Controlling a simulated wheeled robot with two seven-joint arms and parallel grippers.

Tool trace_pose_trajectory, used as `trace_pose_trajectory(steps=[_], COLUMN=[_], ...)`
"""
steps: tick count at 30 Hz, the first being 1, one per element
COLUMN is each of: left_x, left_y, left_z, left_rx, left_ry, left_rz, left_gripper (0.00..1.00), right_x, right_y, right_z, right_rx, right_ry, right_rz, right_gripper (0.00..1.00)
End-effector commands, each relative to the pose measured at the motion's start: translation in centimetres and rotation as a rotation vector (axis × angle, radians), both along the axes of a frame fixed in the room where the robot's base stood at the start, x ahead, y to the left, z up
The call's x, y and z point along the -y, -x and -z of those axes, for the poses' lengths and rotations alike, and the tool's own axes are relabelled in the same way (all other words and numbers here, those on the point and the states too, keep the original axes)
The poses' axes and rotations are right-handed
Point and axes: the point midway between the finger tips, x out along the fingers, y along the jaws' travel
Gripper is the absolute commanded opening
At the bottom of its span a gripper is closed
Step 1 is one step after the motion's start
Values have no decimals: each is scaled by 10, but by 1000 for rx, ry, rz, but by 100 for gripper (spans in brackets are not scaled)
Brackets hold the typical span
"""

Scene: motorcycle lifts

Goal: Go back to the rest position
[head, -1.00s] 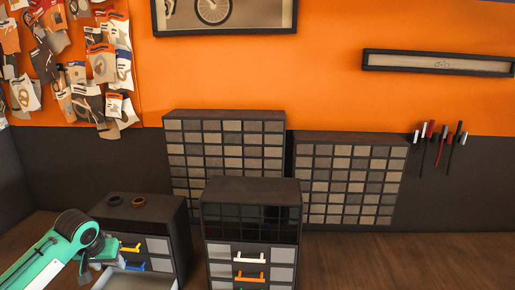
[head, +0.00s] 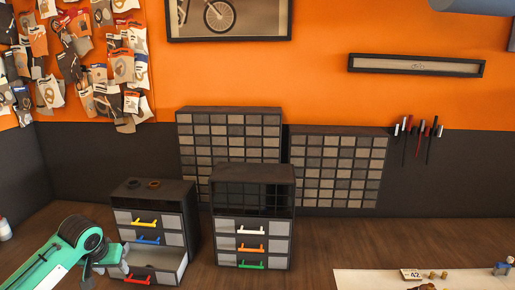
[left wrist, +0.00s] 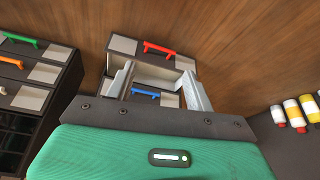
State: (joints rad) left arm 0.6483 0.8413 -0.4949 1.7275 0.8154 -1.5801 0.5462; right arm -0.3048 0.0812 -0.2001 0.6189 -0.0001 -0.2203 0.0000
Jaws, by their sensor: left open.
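My left gripper (head: 122,262) is at the lower left, beside the left drawer cabinet (head: 189,215). Its two grey fingers (left wrist: 160,72) stand apart in the left wrist view, with nothing held between them. The cabinet's bottom drawer (head: 168,260), with a red handle (head: 137,280), is pulled out and looks empty. In the left wrist view this open drawer (left wrist: 155,72) shows beyond and between the fingers, with its red handle (left wrist: 158,48). The drawers with yellow (head: 145,222) and blue (head: 146,240) handles are shut. My right gripper is out of view.
A second cabinet (head: 253,173) with white, orange and green handles stands to the right. Wall organisers (head: 338,166) are behind. A pale mat (head: 380,280) with small items lies at the lower right. Bottles (left wrist: 293,112) stand right in the wrist view. Wooden tabletop (head: 310,245) between is clear.

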Motion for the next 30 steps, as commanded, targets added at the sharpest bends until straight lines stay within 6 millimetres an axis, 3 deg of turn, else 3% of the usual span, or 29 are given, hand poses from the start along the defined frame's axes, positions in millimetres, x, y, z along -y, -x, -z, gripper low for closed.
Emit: trace_pose_trajectory(steps=[11,17,24,30], left_x=[50,90,148,178], left_y=[31,65,139,205], left_z=[52,89,138,159], left_rx=[-19,-28,-28,-23], left_ry=[-10,-7,12,26], left_rz=[120,209,321,360], left_gripper=[54,54,54,54], right_x=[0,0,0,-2], right_y=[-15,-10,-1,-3], right_z=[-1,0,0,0], right_rx=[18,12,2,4], right_ry=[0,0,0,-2], right_rz=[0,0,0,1], right_gripper=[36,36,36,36])
